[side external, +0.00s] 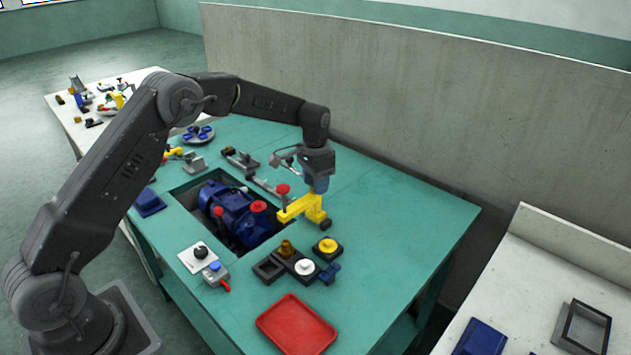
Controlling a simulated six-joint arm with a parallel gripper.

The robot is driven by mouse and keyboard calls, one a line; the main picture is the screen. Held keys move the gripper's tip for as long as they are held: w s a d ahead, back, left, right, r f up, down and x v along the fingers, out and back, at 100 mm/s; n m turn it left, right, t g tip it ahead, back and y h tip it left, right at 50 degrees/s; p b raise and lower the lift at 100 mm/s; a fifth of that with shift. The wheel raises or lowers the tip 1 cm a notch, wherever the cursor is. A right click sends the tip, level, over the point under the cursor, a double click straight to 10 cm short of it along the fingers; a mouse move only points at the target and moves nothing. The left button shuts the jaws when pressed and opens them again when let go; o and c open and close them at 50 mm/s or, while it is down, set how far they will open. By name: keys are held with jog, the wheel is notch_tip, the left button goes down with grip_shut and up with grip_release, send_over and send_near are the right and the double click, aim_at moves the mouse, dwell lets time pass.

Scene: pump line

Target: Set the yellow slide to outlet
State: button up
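A round yellow piece on a dark square base (327,246) sits just below and in front of the gripper. Another small yellow part with a red end (172,153) is at the back left, partly behind my arm. I cannot tell which yellow part is the slide, and no outlet mark is readable.
Dark blocks with a brass and a white knob (304,267) stand near the front. A red tray (296,326), a white switch plate (198,257) and a blue-button box (215,272) are also there. A red knob (283,189) stands close to the gripper. The bench's right side is clear.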

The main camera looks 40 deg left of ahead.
grip_shut()
jog(key=a, duration=1.1)
jog(key=shift+a, duration=0.3)
jog(key=shift+o, duration=1.4)
grip_release()
notch_tip(320, 180, up, 14)
jog(key=shift+d, duration=0.1)
